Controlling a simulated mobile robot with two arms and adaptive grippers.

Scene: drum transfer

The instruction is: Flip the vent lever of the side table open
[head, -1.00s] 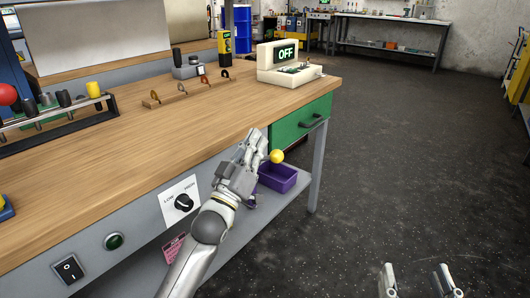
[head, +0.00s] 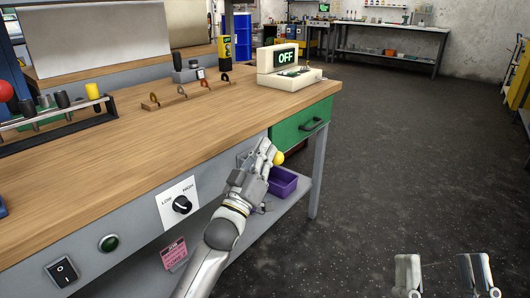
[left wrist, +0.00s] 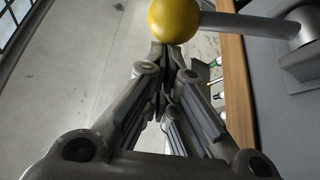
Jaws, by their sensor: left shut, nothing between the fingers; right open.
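The vent lever has a yellow ball knob (head: 278,158) and sits at the front of the side table (head: 215,110), below the wooden top and near the green drawer. In the left wrist view, the yellow ball (left wrist: 173,20) is on a grey rod (left wrist: 250,25) that runs sideways to a bracket on the table's panel. My left gripper (head: 266,150) is shut and empty, its tips close beside the ball. In the left wrist view the tips (left wrist: 163,55) appear just below the ball; contact is unclear. My right gripper (head: 440,272) is open and empty at the lower right.
A purple bin (head: 283,182) stands on the lower shelf below the lever. A green drawer (head: 302,125) with a dark handle is just behind it. A LOW/HIGH knob (head: 182,204) is on the front panel. The dark floor (head: 410,150) to the right is clear.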

